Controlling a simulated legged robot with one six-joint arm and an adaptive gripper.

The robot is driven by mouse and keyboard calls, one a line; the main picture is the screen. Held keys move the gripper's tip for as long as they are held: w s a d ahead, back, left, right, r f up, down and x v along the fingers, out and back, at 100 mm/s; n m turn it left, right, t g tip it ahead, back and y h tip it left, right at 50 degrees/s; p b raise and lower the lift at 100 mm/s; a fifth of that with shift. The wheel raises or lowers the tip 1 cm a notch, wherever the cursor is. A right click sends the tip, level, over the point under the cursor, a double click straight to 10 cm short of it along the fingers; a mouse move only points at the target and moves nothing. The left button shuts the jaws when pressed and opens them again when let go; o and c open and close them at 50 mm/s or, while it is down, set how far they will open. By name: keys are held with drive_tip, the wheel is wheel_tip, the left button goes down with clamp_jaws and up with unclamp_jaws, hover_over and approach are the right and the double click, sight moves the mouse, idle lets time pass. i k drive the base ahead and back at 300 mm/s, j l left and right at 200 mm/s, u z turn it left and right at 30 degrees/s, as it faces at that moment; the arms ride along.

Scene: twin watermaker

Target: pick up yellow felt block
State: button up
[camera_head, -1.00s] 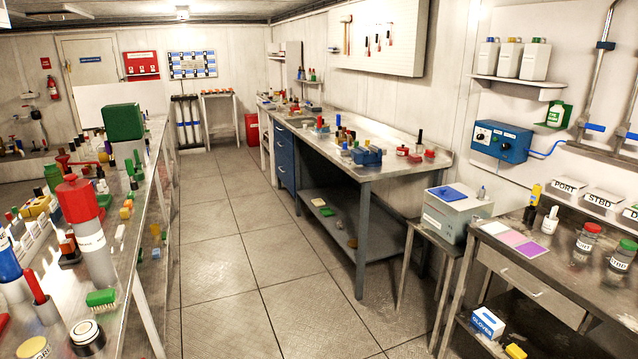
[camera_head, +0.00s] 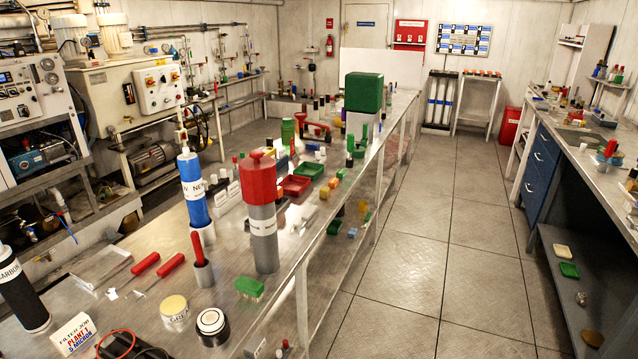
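Small yellow pieces stand among the items on the long metal bench (camera_head: 340,225). My gripper is not in view.
A red-topped grey cylinder (camera_head: 262,225), a blue bottle (camera_head: 193,190) and a tall green block (camera_head: 364,92) rise from the crowded bench. The tiled aisle (camera_head: 425,230) is clear. A blue-drawered workbench (camera_head: 535,170) stands at right.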

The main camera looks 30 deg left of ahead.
sight(324, 193)
drive_tip(key=i+u, duration=0.2)
drive_tip(key=i, duration=1.25)
drive_tip(key=i+u, duration=0.2)
drive_tip(key=i, duration=0.25)
drive_tip(key=i+l+u, duration=0.1)
drive_tip(key=i+u, duration=0.15)
drive_tip(key=i, duration=0.2)
drive_tip(key=i+l+u, duration=0.2)
drive_tip(key=i, duration=0.25)
drive_tip(key=i+j+u, duration=0.15)
drive_tip(key=i+u, duration=0.5)
drive_tip(key=u, duration=0.2)
drive_tip(key=i+u, duration=0.4)
drive_tip(key=k+l, duration=0.05)
drive_tip(key=k, duration=0.05)
